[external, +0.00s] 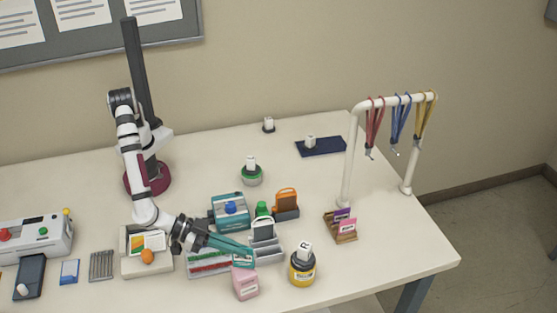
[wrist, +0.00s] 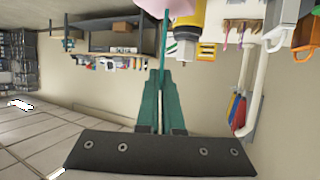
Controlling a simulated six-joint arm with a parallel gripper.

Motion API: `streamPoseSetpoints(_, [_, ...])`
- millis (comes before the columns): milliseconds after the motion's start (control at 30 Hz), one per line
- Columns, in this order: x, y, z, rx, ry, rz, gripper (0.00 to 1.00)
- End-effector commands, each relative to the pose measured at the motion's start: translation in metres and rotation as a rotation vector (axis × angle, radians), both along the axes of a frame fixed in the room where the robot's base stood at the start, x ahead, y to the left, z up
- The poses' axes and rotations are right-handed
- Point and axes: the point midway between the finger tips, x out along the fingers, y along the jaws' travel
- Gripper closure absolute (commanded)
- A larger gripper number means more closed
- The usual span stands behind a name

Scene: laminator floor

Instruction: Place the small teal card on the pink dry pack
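The small teal card (external: 243,261) is in my gripper (external: 250,252), just above and touching or nearly touching the top of the pink dry pack (external: 245,284) in the external view. In the wrist view the card (wrist: 166,40) shows edge-on as a thin teal strip beyond the nearly closed fingertips of my gripper (wrist: 160,75). The pink dry pack (wrist: 160,5) shows at the top edge of that view, behind the card. I cannot tell whether the card rests on the pack.
A yellow-and-black bottle (external: 302,268) stands right of the pack. A rack with red and green strips (external: 208,264) lies behind and left. A wooden card holder (external: 342,230) stands farther right, by a white lanyard rail (external: 347,165). The right front tabletop is clear.

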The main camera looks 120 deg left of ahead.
Motion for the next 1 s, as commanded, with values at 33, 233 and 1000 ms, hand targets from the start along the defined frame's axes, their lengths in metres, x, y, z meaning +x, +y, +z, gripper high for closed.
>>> streamPoseSetpoints(33, [0.0,0.0,-0.006,0.001,0.0,0.0,1.0])
streamPoseSetpoints(233, [0.0,0.0,-0.007,-0.001,-0.001,-0.001,1.0])
streamPoseSetpoints(1000, [-0.02,-0.01,0.003,-0.002,-0.002,-0.004,0.67])
